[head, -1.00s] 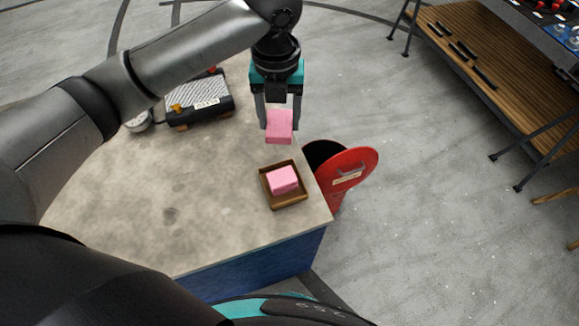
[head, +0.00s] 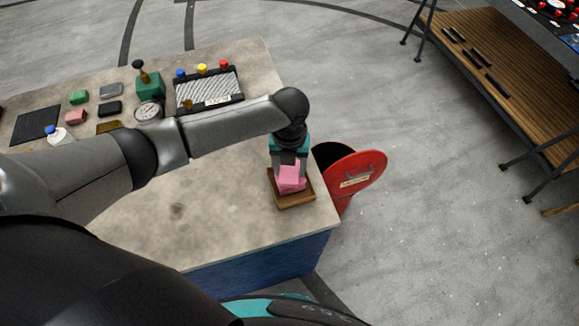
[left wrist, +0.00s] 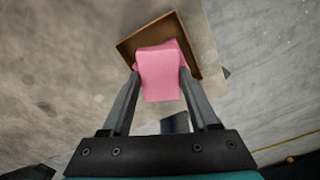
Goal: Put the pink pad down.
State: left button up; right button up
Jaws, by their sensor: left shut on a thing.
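My left gripper (head: 290,172) is shut on a pink pad (head: 291,174) and holds it over a small brown tray (head: 296,204) near the table's right edge. A second pink pad (head: 292,188) lies in the tray, just under the held one. In the left wrist view the held pad (left wrist: 160,86) sits between the two fingers, with the tray's rim (left wrist: 151,32) beyond it. The held pad hides most of the second pad there. I cannot tell whether the two pads touch. My right gripper is not in view.
A red bin (head: 362,172) with a dark opening stands beside the table's right edge. A black-framed panel (head: 208,92), a green box (head: 150,84), a round gauge (head: 148,111) and several small blocks fill the table's far side. The tabletop (head: 230,215) left of the tray is bare.

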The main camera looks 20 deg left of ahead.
aim_at(290, 171)
pick_arm(q)
jog(key=shift+f, duration=0.2)
jog(key=shift+f, duration=0.15)
jog(key=o, duration=1.3)
jog(key=shift+r, duration=0.55)
notch_tip(290, 171, up, 11)
jog(key=shift+r, duration=0.2)
